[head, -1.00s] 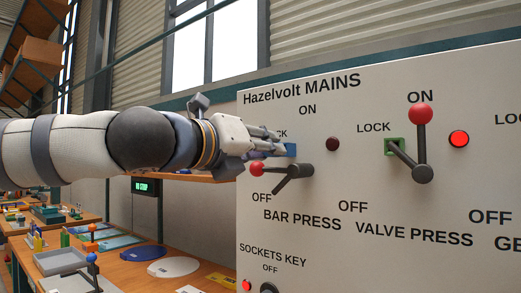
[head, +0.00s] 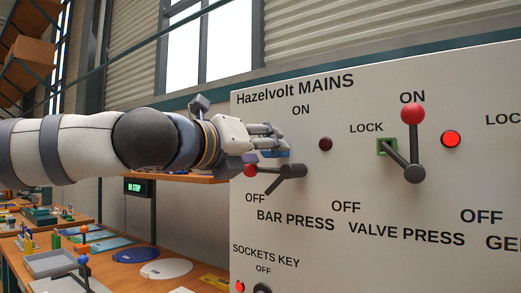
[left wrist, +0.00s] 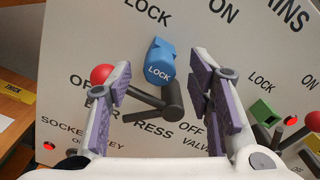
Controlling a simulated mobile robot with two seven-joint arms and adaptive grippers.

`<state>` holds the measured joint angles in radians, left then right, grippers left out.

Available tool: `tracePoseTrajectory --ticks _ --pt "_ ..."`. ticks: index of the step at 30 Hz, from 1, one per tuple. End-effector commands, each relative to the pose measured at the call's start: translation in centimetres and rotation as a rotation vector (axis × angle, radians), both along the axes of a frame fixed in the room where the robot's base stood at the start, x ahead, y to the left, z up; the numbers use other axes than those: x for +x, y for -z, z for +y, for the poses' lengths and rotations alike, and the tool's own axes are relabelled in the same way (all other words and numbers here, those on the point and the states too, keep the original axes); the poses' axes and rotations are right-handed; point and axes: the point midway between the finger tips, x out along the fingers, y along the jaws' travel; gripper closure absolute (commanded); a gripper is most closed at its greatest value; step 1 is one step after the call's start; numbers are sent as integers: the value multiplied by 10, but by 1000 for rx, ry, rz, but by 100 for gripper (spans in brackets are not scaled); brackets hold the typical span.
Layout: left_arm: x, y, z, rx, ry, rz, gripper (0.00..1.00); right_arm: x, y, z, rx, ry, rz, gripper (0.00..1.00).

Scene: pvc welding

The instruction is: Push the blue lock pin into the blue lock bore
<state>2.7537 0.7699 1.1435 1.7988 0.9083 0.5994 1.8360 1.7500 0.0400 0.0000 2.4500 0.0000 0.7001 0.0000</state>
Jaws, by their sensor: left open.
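A blue lock piece marked LOCK (left wrist: 161,62) sticks out from the panel under the word LOCK. It lies between my left gripper's fingers, with gaps on both sides. My left gripper (left wrist: 163,80) is open and holds nothing; its purple pads flank the piece. In the head view the left gripper (head: 272,141) is close to the panel, and the blue piece (head: 276,154) shows partly below its fingers. I see no separate blue bore and cannot tell how deep the piece sits. My right gripper is not in view.
The grey panel (head: 310,250) fills the right side. The BAR PRESS lever (head: 290,171), with its red ball (left wrist: 103,74), is just below the fingers. A green lock (head: 385,147) and the VALVE PRESS lever (head: 413,140) are further right. A workbench (head: 120,277) is below left.

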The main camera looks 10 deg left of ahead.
Motion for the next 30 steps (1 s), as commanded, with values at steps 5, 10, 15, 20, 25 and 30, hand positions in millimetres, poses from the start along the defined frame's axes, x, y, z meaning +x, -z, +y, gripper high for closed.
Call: tracePoseTrajectory --ticks 5,10,15,20,25,30 --pt "-17 -1 6 -2 1 -2 53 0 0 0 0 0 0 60" --pt "-62 -2 22 -3 1 -6 53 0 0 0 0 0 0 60" --pt "-97 -1 35 -2 2 -3 53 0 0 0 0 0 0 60" --pt "-112 0 41 -1 0 0 53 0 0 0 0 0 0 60" --pt "-114 0 41 0 0 0 53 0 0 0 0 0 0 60" --pt "-113 0 41 0 0 0 53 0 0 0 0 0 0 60"
